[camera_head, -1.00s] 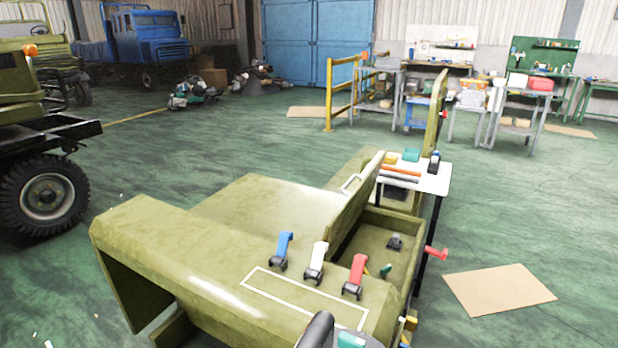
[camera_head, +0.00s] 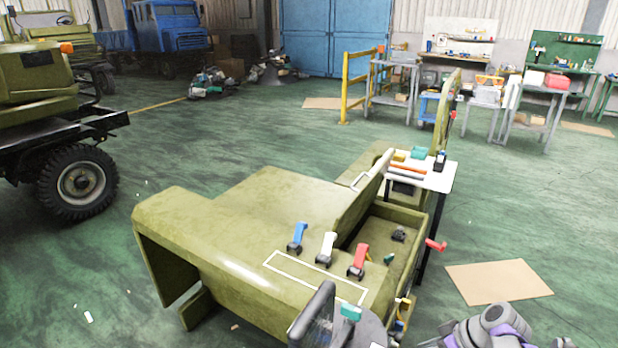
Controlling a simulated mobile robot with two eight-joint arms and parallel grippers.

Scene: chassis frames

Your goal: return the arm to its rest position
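My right arm (camera_head: 488,330), grey with purple joints, shows only in part at the bottom right edge. Its gripper is not visible in the frame. My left arm and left gripper are out of view. The olive-green chassis body (camera_head: 275,215) stands ahead of me.
A small white table (camera_head: 437,176) with tools stands behind the chassis body. A red handle (camera_head: 436,245) sticks out at its right side. A cardboard sheet (camera_head: 498,283) lies on the floor at right. A truck wheel (camera_head: 80,184) is at left. The floor between is mostly clear.

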